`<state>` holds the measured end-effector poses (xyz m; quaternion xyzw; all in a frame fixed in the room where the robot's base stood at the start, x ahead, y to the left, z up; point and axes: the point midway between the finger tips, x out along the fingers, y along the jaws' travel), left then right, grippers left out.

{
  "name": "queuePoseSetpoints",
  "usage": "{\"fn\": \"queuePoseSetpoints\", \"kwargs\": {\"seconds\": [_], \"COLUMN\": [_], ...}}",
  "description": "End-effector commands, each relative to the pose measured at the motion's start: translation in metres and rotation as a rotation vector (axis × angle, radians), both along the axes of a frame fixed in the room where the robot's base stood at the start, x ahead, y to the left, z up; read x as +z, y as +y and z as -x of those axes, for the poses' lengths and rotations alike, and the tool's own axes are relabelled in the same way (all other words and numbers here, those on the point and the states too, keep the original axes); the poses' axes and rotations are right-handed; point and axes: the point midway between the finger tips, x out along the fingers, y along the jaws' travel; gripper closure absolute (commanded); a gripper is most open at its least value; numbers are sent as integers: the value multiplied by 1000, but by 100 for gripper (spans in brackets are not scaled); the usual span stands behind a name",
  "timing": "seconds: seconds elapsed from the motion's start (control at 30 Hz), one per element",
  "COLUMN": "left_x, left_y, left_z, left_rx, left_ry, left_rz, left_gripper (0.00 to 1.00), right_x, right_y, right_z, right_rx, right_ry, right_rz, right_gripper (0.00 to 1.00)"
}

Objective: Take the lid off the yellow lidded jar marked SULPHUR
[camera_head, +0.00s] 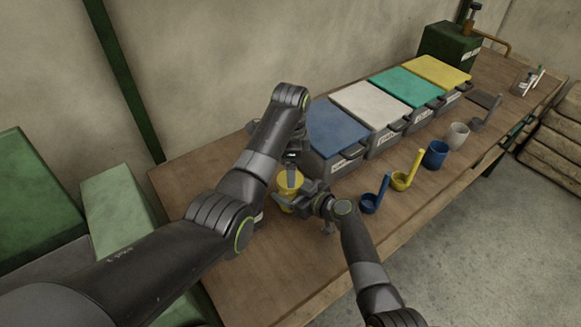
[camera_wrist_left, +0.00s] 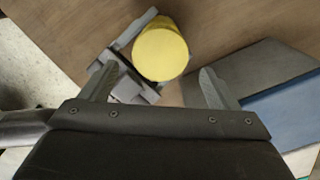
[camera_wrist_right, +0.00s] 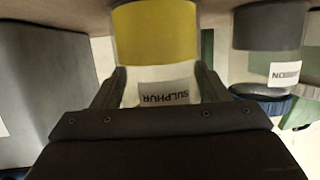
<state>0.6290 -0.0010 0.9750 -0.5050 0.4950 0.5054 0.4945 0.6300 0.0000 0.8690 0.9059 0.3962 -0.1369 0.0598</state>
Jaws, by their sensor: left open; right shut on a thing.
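The yellow jar (camera_head: 291,188) stands near the left end of the wooden table, partly hidden by my arms. In the right wrist view the jar (camera_wrist_right: 155,32) appears upside down, with its SULPHUR label (camera_wrist_right: 165,92) between my fingers. My right gripper (camera_wrist_right: 158,82) is shut on the jar from the side. Its round yellow lid (camera_wrist_left: 162,54) shows from above in the left wrist view. My left gripper (camera_wrist_left: 160,88) is open, its fingers apart, with the lid just ahead of the gap between them. In the head view my left gripper (camera_head: 291,165) is over the jar.
Boxes with blue (camera_head: 337,128), white (camera_head: 370,104), green (camera_head: 408,86) and yellow (camera_head: 443,70) lids line the back.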

Motion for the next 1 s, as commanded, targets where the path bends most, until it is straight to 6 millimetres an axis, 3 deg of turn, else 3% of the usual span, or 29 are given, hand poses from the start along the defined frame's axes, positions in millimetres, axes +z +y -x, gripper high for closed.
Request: {"fn": "queuePoseSetpoints", "kwargs": {"seconds": [0.4, 0.63, 0.77, 1.0], "left_x": [25, 32, 23, -14], "left_y": [1, 1, 1, 1], "left_z": [-1, -1, 0, 0], "left_rx": [-405, -558, -573, -572], "left_ry": [-2, 0, 3, 4], "left_rz": [0, 1, 1, 0], "left_gripper": [17, 17, 17, 17], "right_x": [-1, -1, -1, -1], "right_y": [0, 0, 0, 0], "right_z": [0, 0, 0, 0], "right_rx": [0, 0, 0, 0], "right_ry": [1, 1, 1, 1], "right_rz": [0, 0, 0, 0], "right_gripper": [96, 96, 96, 96]}}
